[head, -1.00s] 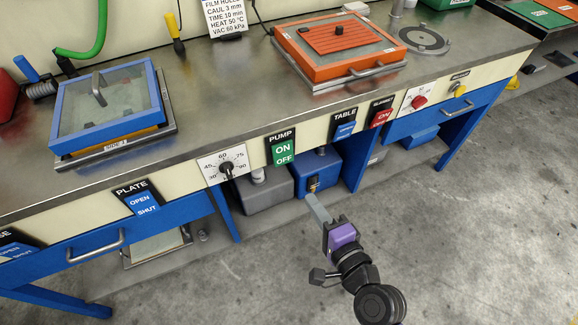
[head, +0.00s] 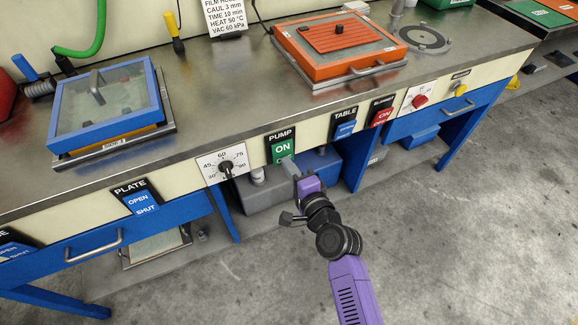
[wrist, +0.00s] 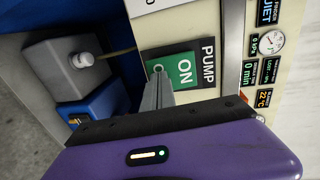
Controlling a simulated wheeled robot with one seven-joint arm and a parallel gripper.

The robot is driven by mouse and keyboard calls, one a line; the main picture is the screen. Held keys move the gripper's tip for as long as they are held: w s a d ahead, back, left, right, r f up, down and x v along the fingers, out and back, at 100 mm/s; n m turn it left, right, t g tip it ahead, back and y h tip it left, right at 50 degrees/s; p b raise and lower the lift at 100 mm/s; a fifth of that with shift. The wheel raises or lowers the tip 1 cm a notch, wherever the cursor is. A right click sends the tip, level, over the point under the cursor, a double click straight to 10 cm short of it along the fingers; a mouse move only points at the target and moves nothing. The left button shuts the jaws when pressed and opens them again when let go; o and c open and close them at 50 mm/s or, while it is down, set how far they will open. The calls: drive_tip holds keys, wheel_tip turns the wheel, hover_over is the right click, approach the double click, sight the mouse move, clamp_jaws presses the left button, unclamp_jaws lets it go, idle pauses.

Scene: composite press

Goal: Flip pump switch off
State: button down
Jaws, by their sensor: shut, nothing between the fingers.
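The pump switch (head: 282,149) is a green rocker with white lettering under a black PUMP label on the bench's front panel. ON is readable; the OFF half is mostly covered by my fingers in the head view. My gripper (head: 287,162) is shut and empty, its fingertips at the lower part of the switch. In the wrist view the green switch (wrist: 185,70) shows sideways, and my shut fingertips (wrist: 158,72) overlap its OFF end. I cannot tell whether they touch it.
A round dial (head: 225,165) sits left of the switch. The blue TABLE switch (head: 345,130) and the red switch (head: 381,116) are to its right. Below the panel stand a grey pump box (head: 262,196) and a blue one. The floor in front is clear.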

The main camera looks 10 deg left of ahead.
drive_tip(key=shift+f, duration=0.1)
idle(0.3)
drive_tip(key=b, duration=0.3)
drive_tip(key=t+b, duration=0.1)
drive_tip(key=b, duration=0.2)
drive_tip(key=shift+w+a+f+y, duration=0.2)
drive_tip(key=shift+w+f+y, duration=0.1)
drive_tip(key=shift+w+f, duration=0.1)
drive_tip(key=b, duration=0.4)
drive_tip(key=shift+w+a+t+b, duration=0.1)
drive_tip(key=shift+t+b, duration=0.25)
drive_tip(key=shift+t, duration=0.05)
